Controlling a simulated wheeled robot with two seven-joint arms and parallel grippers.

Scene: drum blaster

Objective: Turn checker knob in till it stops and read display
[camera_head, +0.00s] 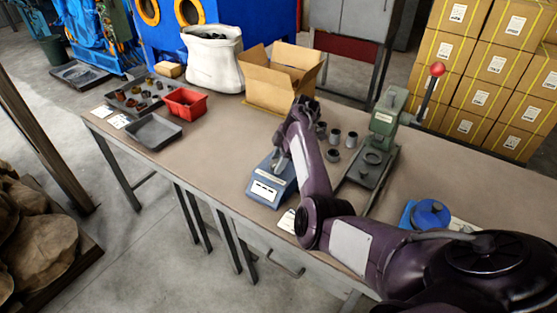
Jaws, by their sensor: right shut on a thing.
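The checker is a small blue-grey box (258,187) with a pale display panel on its front, standing near the front edge of the workbench. The panel is too small to read. My right arm comes in from the right and reaches over the bench to the checker. My right gripper (281,160) is shut at the top of the checker, on what seems to be its knob. The knob is mostly hidden by the gripper and arm. My left gripper is not in view.
A green press (384,125) with a red-ball lever stands right of my forearm, beside several grey cups. An open cardboard box (268,92), a white sack (212,62), a red bin (185,102) and a grey tray (153,132) are left. The bench left of the checker is clear.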

